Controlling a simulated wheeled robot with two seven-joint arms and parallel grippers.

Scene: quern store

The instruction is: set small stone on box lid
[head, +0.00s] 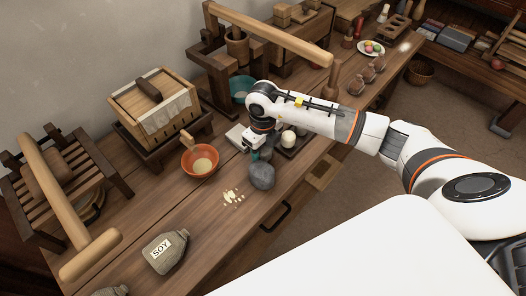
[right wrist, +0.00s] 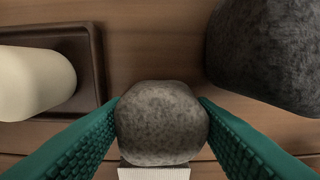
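The small stone (right wrist: 162,122) is a rounded, speckled grey lump in the right wrist view. It sits between the two green fingers of my right gripper (right wrist: 160,108), which press against both its sides with no gap visible. In the head view my right gripper (head: 258,152) points down over the bench, just behind a larger dark stone (head: 262,176), and mostly hides the small stone. The larger stone also shows in the right wrist view (right wrist: 268,55). The wooden box (head: 152,108) stands at the left with a cloth under its lid (head: 128,97). My left gripper is out of view.
An orange bowl (head: 200,160) stands between box and gripper. Pale bits (head: 233,197) lie on the bench (head: 120,215). A SOY bottle (head: 165,252) lies in front. A wooden beam press (head: 270,38) rises behind. A dark tray (right wrist: 92,60) holds a white cylinder (right wrist: 35,82).

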